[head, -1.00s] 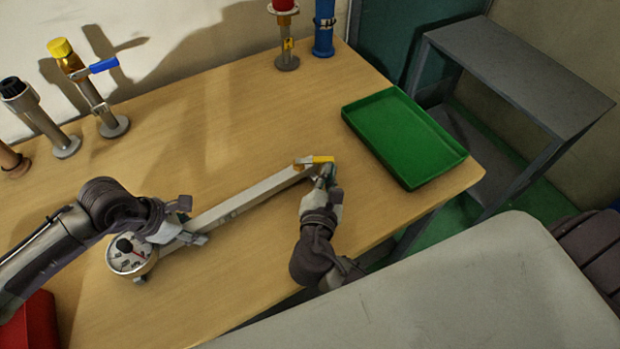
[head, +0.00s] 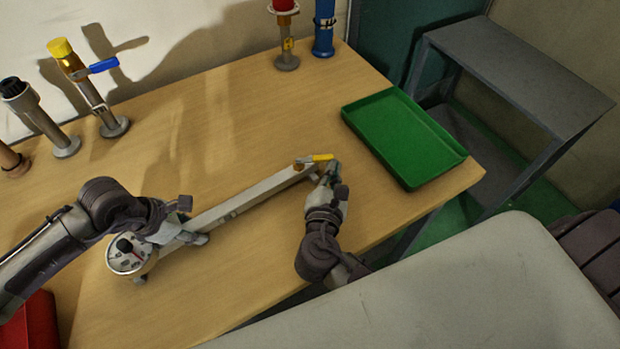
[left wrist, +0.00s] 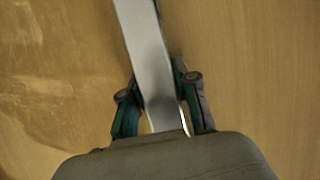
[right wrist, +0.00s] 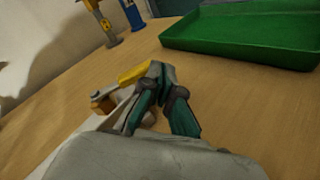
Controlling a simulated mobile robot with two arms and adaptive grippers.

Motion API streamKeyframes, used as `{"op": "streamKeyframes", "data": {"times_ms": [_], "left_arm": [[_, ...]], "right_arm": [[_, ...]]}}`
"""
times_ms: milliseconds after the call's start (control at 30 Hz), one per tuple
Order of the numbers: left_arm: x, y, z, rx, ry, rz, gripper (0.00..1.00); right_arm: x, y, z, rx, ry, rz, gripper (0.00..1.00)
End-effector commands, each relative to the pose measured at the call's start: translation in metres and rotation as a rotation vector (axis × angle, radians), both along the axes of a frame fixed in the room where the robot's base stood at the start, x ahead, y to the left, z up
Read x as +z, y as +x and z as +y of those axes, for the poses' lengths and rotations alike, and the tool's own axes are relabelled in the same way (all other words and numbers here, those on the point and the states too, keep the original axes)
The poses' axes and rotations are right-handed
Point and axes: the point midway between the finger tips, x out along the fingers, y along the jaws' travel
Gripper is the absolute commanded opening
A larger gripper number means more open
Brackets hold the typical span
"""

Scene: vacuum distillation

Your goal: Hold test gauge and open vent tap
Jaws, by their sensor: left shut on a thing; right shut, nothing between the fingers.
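The test gauge is a long grey metal bar (head: 250,195) on the table with a round white dial (head: 126,256) at its left end. My left gripper (head: 192,221) is shut across the bar near the dial; the left wrist view shows the bar (left wrist: 148,62) between its fingers (left wrist: 160,100). The vent tap, a brass body with a yellow lever (head: 321,157), is at the bar's right end. My right gripper (head: 331,172) is shut and empty beside the lever. In the right wrist view its fingertips (right wrist: 160,72) are at the lever's (right wrist: 134,73) end; contact is unclear.
A green tray (head: 405,140) lies on the table to the right. Several upright fittings, one with a blue lever (head: 104,66), stand at the back left. Red-topped (head: 286,40) and blue (head: 324,30) fittings stand at the back. A red bin (head: 30,325) is at lower left.

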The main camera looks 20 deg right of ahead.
Motion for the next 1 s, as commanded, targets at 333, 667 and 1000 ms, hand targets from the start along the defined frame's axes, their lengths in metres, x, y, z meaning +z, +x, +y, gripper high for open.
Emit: {"op": "streamKeyframes", "data": {"times_ms": [333, 667, 1000], "left_arm": [[0.0, 0.0, 0.0, 0.0, 0.0, -0.001, 0.0], [0.0, 0.0, 0.0, -0.001, 0.0, 0.0, 0.0], [0.0, 0.0, 0.0, -0.001, 0.0, 0.0, 0.0]], "right_arm": [[0.0, 0.001, -0.005, 0.0, 0.0, 0.0, 0.0], [0.0, 0.002, -0.009, -0.001, -0.001, -0.001, 0.0], [0.0, 0.002, -0.013, -0.001, -0.001, -0.001, 0.0]]}}
